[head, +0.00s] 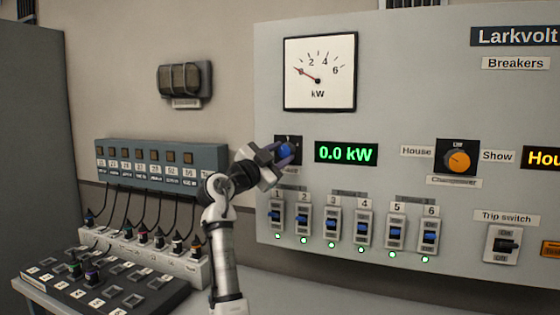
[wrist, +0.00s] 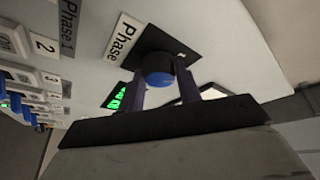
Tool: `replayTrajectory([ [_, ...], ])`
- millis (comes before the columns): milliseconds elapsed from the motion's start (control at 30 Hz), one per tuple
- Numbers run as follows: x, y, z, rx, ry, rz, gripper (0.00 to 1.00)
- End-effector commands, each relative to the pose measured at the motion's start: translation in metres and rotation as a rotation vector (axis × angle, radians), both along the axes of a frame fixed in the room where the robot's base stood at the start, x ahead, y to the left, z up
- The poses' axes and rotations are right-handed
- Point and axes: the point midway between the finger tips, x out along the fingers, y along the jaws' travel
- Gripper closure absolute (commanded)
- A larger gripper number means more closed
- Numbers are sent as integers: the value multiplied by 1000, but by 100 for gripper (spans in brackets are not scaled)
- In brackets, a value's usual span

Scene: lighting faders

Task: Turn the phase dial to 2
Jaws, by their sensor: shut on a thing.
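The phase dial is a blue round knob (head: 286,151) on a black plate, on the left part of the grey panel, under the kW meter. In the wrist view the knob (wrist: 158,76) sits between my two fingers, with the "Phase" label (wrist: 122,40) beside its plate. My gripper (head: 281,155) is shut on the knob. The gripper covers much of the dial plate in the head view, and I cannot read the dial's position in either view.
The green display (head: 346,153) reads 0.0 kW, right of the dial. Several numbered breakers (head: 331,222) with blue levers sit below. The changeover dial (head: 458,161) is further right. A bench with plugged cables and a fader desk (head: 100,290) stands left of my arm.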

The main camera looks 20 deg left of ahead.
Motion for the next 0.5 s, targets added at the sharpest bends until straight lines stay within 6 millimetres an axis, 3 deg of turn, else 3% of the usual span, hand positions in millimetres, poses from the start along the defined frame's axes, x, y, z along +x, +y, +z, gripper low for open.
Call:
replayTrajectory([
  [500, 1, 2, 5, 425, -10, -2, 89],
])
